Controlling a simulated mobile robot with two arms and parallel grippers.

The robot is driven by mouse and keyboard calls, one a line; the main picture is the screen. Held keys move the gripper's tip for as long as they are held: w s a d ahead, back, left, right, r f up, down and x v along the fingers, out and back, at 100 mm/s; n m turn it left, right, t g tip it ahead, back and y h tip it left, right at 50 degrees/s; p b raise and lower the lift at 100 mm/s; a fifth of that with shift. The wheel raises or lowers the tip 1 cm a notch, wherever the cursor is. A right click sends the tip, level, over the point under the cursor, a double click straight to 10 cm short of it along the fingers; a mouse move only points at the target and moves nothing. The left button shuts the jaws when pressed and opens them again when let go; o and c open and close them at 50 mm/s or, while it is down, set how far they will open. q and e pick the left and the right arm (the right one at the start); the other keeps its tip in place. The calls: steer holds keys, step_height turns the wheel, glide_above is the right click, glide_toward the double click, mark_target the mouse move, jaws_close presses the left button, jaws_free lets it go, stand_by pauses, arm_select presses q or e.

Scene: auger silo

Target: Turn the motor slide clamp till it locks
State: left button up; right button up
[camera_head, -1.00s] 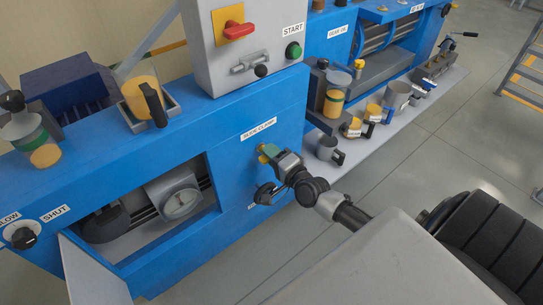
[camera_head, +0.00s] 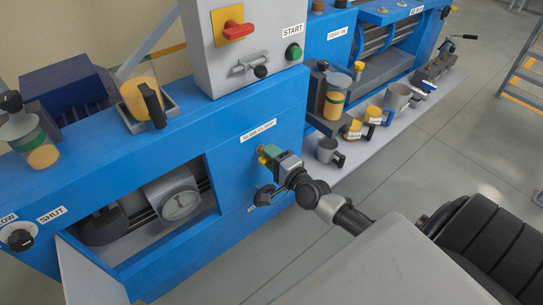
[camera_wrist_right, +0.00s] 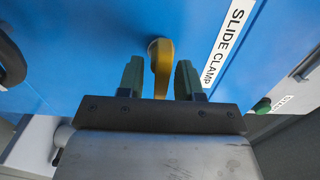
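The yellow slide clamp lever (camera_wrist_right: 161,66) is on the blue machine front, beside the "SLIDE CLAMP" label (camera_wrist_right: 226,42). The label also shows in the head view (camera_head: 258,131). My right gripper (camera_wrist_right: 159,78) has its two green fingers apart, one on each side of the lever. Gaps show between the lever and both fingers. In the head view my right gripper (camera_head: 268,154) is at the blue panel just below the label and largely hides the lever. My left gripper is in neither view.
A black handle (camera_head: 264,196) sits just below the gripper. A grey box with a red switch (camera_head: 238,30) and a green START button (camera_head: 293,51) stands above. An opening with a round dial (camera_head: 180,204) is to the left. Cups (camera_head: 327,150) stand on a grey ledge at right.

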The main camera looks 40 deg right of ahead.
steer(key=shift+s, duration=0.1)
steer(key=s+b, duration=0.1)
steer(key=s, duration=0.9)
steer(key=shift+s+d+b, duration=0.3)
steer(key=shift+d+b, duration=0.05)
steer(key=shift+d, duration=0.05)
